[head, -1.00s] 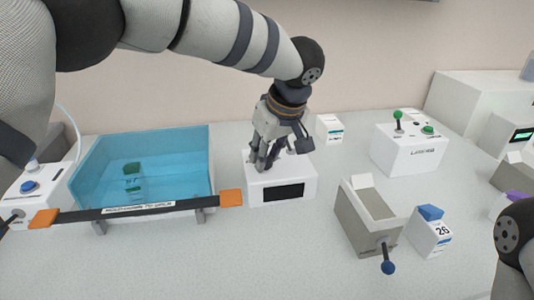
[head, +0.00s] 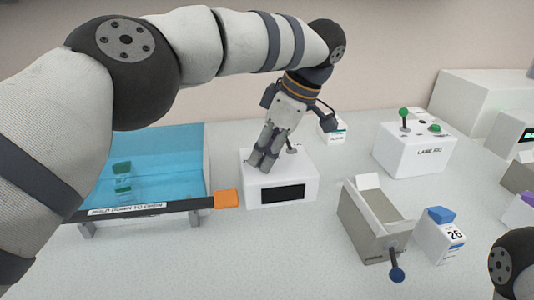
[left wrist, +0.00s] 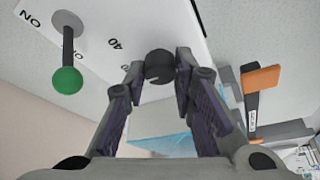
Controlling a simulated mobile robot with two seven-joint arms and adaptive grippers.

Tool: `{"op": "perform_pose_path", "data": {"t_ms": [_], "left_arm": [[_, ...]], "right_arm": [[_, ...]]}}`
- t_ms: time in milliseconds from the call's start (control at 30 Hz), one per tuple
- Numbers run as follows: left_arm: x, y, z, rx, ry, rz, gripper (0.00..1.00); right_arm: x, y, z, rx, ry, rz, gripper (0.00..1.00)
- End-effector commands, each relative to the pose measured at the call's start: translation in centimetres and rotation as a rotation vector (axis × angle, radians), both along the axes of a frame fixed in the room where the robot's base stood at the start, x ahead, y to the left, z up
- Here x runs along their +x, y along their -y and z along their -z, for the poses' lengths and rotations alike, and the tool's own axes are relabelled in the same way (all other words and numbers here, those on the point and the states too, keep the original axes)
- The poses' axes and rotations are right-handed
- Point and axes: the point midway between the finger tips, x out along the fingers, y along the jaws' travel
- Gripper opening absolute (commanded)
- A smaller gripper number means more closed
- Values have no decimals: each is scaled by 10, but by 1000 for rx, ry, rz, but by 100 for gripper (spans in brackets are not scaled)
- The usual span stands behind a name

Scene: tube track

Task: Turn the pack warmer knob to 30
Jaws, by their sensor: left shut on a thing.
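The pack warmer appears to be the white box (head: 290,191) with a dark, blank-looking front display (head: 283,194). My left gripper (head: 262,163) is at the left part of its top, its fingers pointing down. In the left wrist view the gripper (left wrist: 160,78) has its fingers on either side of a dark round knob (left wrist: 159,66) and is shut on it. A printed "40" (left wrist: 117,43) shows beside the knob. The knob's pointer cannot be made out. My right gripper is out of view.
A blue see-through tank (head: 165,165) with an orange-ended bar (head: 227,199) stands left of the warmer. A grey bin (head: 371,225) with a blue-ball handle and a white box marked 26 (head: 440,240) are to the right. A white lane box (head: 415,150) stands behind them.

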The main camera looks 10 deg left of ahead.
Motion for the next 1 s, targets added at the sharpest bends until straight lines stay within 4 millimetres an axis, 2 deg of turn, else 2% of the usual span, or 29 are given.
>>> {"op": "perform_pose_path", "data": {"t_ms": [667, 700, 733, 767, 1000], "left_arm": [[0, 0, 1, 1, -3, -56, 0], [0, 0, 1, 1, -3, -56, 33], [0, 0, 1, 1, -3, -55, 40], [0, 0, 1, 1, -3, -55, 44], [0, 0, 0, 1, -1, -56, 44]], "right_arm": [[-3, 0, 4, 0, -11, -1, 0], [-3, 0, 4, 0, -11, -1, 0], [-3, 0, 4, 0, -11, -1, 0], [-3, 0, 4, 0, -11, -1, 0], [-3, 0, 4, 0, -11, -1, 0]]}}
